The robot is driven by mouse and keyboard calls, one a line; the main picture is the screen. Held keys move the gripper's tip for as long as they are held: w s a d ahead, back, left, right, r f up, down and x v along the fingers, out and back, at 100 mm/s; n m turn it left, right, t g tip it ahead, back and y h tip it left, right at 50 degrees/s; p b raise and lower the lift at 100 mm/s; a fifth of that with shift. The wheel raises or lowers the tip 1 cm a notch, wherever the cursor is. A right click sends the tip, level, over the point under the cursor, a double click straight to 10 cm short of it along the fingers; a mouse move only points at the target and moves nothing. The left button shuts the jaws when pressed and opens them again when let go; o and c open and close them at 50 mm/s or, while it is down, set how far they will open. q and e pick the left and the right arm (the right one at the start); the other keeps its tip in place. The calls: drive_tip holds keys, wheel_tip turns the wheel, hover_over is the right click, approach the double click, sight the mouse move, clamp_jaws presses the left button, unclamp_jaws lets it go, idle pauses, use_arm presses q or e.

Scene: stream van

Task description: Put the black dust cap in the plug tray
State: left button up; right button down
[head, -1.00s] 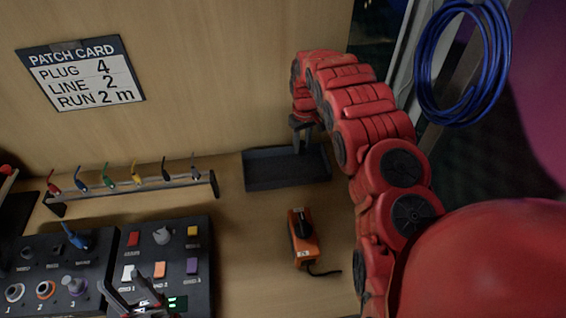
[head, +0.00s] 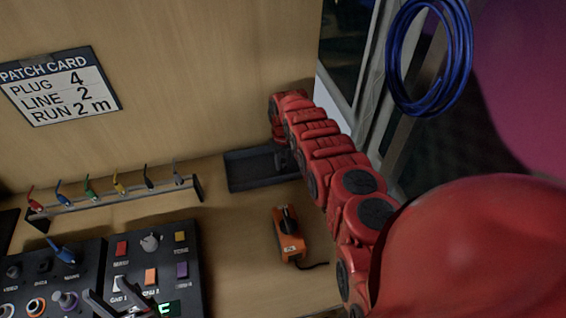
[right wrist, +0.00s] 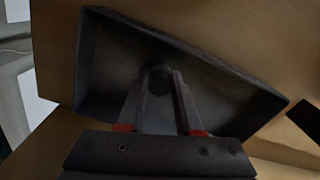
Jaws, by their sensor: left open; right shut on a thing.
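The plug tray (head: 240,183) is a shallow dark rectangular tray at the back of the bench. It also fills much of the right wrist view (right wrist: 95,65). My right gripper (head: 281,163) reaches down at the tray's right part. In the right wrist view its fingertips (right wrist: 161,82) are shut on the small round black dust cap (right wrist: 160,74), over the tray's inside. Whether the cap touches the tray floor I cannot tell. The cap is hidden in the head view. My left gripper (head: 118,306) is open at the bottom edge, over the control panel.
An orange device (head: 289,238) with a black top and a cable lies in front of the tray. A rack (head: 120,200) of several coloured plugs stands left of it. A button panel (head: 150,270) is at lower left. Blue cable (head: 432,55) hangs at upper right.

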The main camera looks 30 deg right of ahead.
sight(283, 161)
drive_tip(key=shift+f, duration=0.15)
drive_tip(key=shift+f, duration=0.2)
drive_tip(key=c, duration=0.6)
unclamp_jaws()
drive_tip(key=shift+r, duration=0.15)
drive_tip(key=shift+r, duration=0.25)
wheel_tip(283, 161, up, 3)
drive_tip(key=shift+f+p, duration=0.15)
drive_tip(key=shift+p, duration=0.35)
drive_tip(key=shift+r+b, duration=1.35)
drive_tip(key=shift+r, duration=3.15)
